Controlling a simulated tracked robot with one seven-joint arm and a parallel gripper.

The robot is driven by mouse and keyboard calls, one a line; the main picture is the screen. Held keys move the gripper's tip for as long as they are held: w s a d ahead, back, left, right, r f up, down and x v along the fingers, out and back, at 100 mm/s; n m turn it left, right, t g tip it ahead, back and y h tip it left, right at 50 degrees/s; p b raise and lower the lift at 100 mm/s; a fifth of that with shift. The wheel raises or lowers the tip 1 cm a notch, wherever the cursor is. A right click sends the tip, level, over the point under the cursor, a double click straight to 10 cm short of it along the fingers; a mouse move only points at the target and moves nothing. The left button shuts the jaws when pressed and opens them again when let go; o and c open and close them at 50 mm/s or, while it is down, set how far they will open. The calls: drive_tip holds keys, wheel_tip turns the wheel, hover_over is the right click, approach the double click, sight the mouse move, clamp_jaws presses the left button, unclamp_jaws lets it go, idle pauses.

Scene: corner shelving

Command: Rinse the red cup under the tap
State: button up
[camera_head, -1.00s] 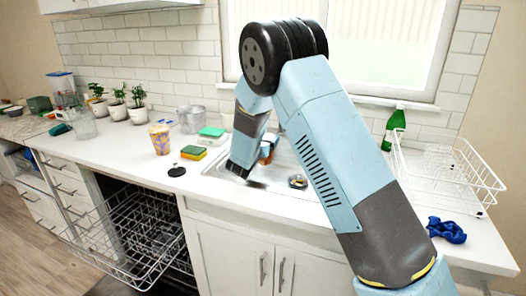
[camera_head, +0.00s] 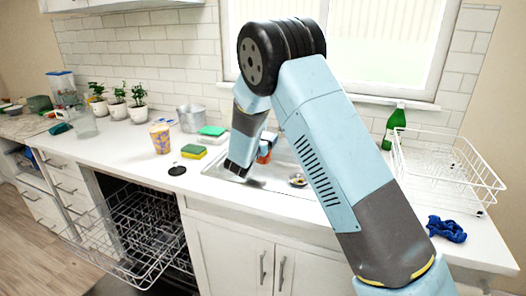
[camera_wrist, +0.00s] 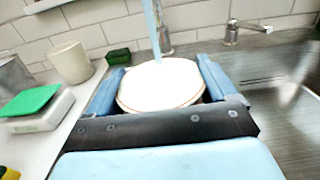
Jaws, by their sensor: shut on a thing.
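My gripper (camera_wrist: 155,85) is shut on the red cup, its blue fingers on either side of a round pale opening with a thin reddish-brown rim (camera_wrist: 160,104). In the head view a small red part of the cup (camera_head: 265,155) shows beside my gripper (camera_head: 240,168), over the sink's left side. The cup's outer wall is mostly hidden. A pale blue vertical streak, which looks like running water (camera_wrist: 153,28), comes down to the cup's far edge. The tap's metal base (camera_wrist: 165,46) stands behind it. The sink basin (camera_wrist: 275,95) lies to the right.
A metal handle (camera_wrist: 232,36) stands right of the tap. Left of the sink are a yellow-green sponge (camera_head: 193,152), a green item on a white scale (camera_head: 212,132), a patterned cup (camera_head: 160,139) and a metal pot (camera_head: 191,118). A white rack (camera_head: 440,170) stands right. The dishwasher is open.

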drive_tip(key=s, duration=0.8)
drive_tip(key=shift+a, duration=0.3)
idle(0.6)
idle(0.9)
drive_tip(key=s+r, duration=0.4)
drive_tip(key=s, duration=0.1)
drive_tip(key=shift+a, duration=0.2)
idle(0.6)
idle(0.4)
